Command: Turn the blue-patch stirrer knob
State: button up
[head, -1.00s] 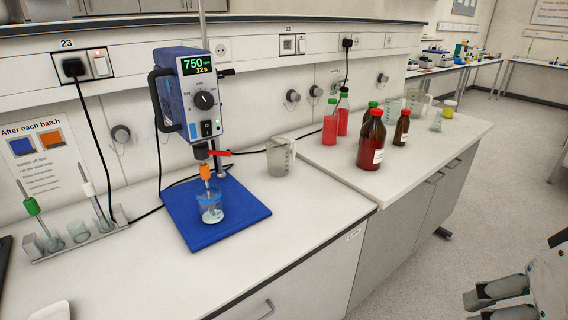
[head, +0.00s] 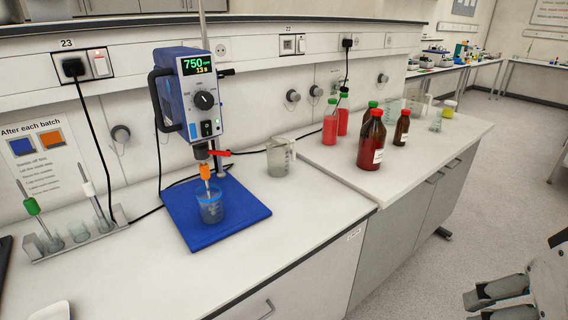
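The blue overhead stirrer (head: 177,95) stands on a blue base plate (head: 180,222) on the left bench. Its round black knob (head: 204,100) with a white pointer mark is on the front face, below a lit display (head: 196,65) reading 750 and 13 s. A small light-blue patch (head: 193,131) shows low on the front, beside a black switch (head: 207,128). An orange-marked shaft (head: 205,172) reaches into a beaker of bluish liquid (head: 210,207). My gripper (head: 474,308) is at the lower right, partly cut off, far from the knob. Its fingers look apart and empty.
A rack with stirring rods (head: 78,240) and a posted notice (head: 40,150) are to the left. A clear jug (head: 280,158) stands right of the stirrer. Red-capped and green-capped bottles (head: 372,140) stand on the right bench. Bare bench lies in front of the base plate.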

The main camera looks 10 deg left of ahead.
aim_at(204, 101)
jog(key=u, duration=0.4)
jog(key=j+u, duration=0.15)
jog(key=u, duration=0.6)
